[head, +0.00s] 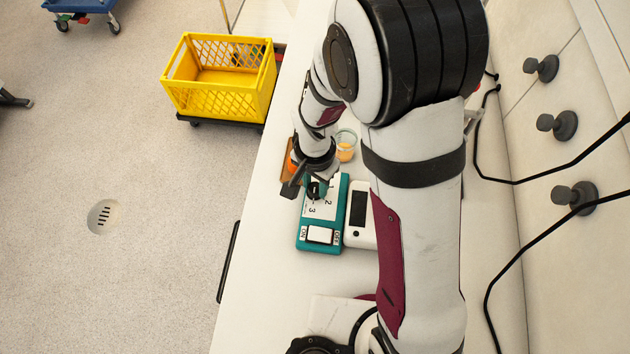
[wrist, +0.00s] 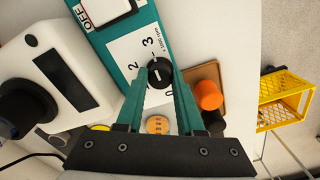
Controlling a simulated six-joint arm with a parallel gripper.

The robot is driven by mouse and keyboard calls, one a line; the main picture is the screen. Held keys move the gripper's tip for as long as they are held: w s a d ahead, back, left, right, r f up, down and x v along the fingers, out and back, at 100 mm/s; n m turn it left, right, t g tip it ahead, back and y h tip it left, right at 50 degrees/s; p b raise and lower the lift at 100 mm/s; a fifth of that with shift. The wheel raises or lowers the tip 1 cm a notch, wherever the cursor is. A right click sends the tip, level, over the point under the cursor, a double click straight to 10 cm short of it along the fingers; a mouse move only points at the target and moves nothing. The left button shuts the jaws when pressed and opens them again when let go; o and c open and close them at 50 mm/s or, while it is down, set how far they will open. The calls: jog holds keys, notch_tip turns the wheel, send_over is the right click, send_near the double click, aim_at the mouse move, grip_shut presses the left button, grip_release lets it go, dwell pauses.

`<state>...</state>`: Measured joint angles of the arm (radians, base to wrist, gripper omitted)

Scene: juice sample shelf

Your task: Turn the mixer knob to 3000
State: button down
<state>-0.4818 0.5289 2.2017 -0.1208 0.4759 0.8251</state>
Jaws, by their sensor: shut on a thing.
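The mixer is a teal box (head: 320,246) with a white dial panel marked 1, 2, 3 and a white ON/OFF rocker switch (head: 320,235). Its panel (wrist: 121,47) shows large in the wrist view, with the 3 close to the knob. The black round knob (wrist: 161,78) sits between the teal fingers of my gripper (wrist: 167,68), which is shut on it. In the head view my gripper (head: 308,189) is over the dial and hides much of the knob. I cannot tell exactly where the knob's pointer stands.
A white device with a dark screen (head: 358,208) stands right beside the mixer. A brown tray (wrist: 209,73) holds an orange-capped bottle (wrist: 208,95). A clear cup with orange contents (head: 345,146) stands behind the mixer. A yellow crate (head: 220,78) is off the counter's left side.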

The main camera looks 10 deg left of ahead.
aim_at(315, 187)
jog(key=c, duration=0.5)
grip_release()
notch_tip(315, 187, up, 16)
jog(key=shift+f, duration=0.1)
